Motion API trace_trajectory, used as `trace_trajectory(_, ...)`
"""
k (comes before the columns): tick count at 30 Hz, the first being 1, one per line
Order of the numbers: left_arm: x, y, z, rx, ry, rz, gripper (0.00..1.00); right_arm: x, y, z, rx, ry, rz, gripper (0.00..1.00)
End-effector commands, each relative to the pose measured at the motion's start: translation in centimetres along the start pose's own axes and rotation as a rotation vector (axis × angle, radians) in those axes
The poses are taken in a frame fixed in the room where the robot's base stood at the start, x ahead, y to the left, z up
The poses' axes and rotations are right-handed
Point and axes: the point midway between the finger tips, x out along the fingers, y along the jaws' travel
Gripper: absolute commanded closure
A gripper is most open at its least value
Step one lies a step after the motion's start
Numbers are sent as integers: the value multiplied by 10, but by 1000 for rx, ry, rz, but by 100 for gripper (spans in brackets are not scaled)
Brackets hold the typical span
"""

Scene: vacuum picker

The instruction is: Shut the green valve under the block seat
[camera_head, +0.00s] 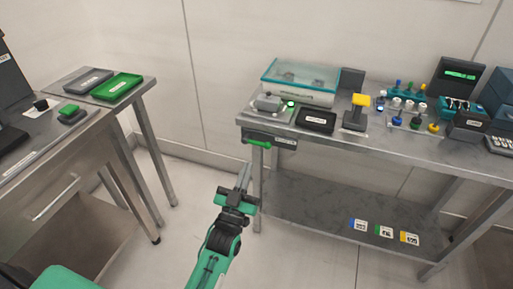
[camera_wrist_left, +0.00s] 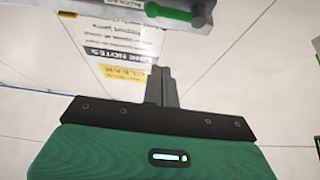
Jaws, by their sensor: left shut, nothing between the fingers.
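The green valve lever (camera_head: 258,143) sits on a grey bracket under the front left edge of the right-hand bench. It lies roughly level, pointing sideways. In the left wrist view the green lever (camera_wrist_left: 180,12) shows at the top, beside a dark label that is partly cut off. The block seat (camera_head: 270,104), a grey block on a green-edged plate, is on the bench top above the valve. My left gripper (camera_head: 243,174) is shut and empty, below and slightly left of the lever, apart from it. Its fingers also show in the left wrist view (camera_wrist_left: 161,86). My right gripper is not in view.
The bench's front left leg (camera_head: 257,190) stands close to my left gripper. A lower shelf (camera_head: 320,208) carries several coloured cards. A clear-lidded box (camera_head: 300,85), a black tray (camera_head: 316,120) and a yellow-topped stand (camera_head: 358,110) are above. Open floor lies left.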

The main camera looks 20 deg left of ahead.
Motion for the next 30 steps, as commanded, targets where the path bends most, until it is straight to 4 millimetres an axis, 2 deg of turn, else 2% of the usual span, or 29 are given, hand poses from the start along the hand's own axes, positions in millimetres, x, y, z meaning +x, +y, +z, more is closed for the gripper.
trace_trajectory(10,1,0,-1,0,3,-1,100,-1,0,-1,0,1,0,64)
trace_trajectory(14,9,0,-2,0,6,-1,100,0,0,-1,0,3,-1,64)
trace_trajectory(17,21,0,-2,0,6,-1,100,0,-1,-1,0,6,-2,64)
trace_trajectory(30,103,0,-2,0,6,-1,100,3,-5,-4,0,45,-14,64)
